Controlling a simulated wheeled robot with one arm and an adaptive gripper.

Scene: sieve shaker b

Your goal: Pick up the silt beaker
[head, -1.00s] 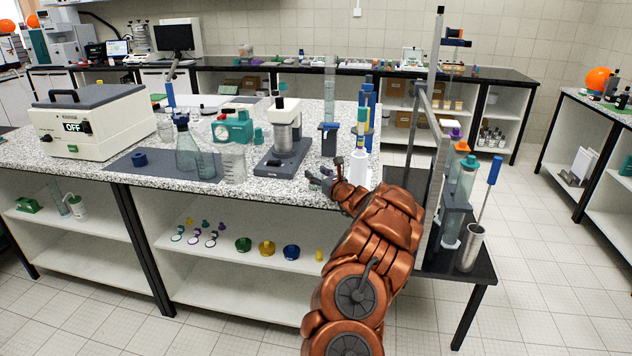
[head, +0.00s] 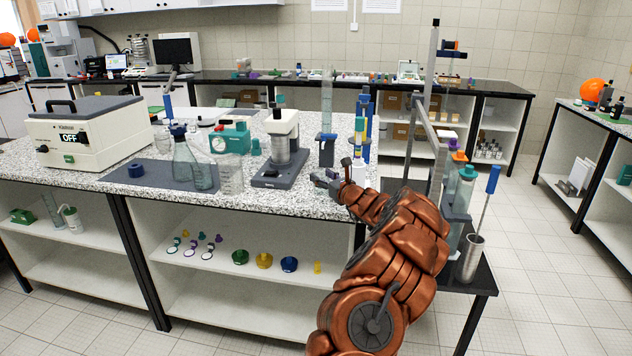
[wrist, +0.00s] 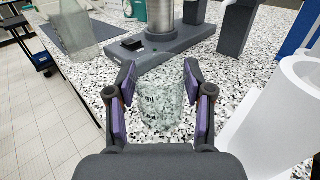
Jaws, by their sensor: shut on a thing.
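In the wrist view, my gripper (wrist: 160,77) has its purple-padded fingers on either side of a small clear glass beaker (wrist: 162,106), and it is shut on it. I take this to be the silt beaker; no label or silt shows. The speckled bench top shows through the glass. I cannot tell whether its base touches the bench. In the head view, my gripper (head: 332,178) is at the bench's front edge, right of the grey-based stand device (head: 277,172). The held beaker cannot be made out there.
A white cylindrical object (wrist: 285,105) stands close right of my gripper. The stand's dark base (wrist: 150,60) lies just beyond. Another clear beaker (head: 230,175) and a conical flask (head: 185,160) stand left. A dark side table (head: 477,282) with tubes is at right.

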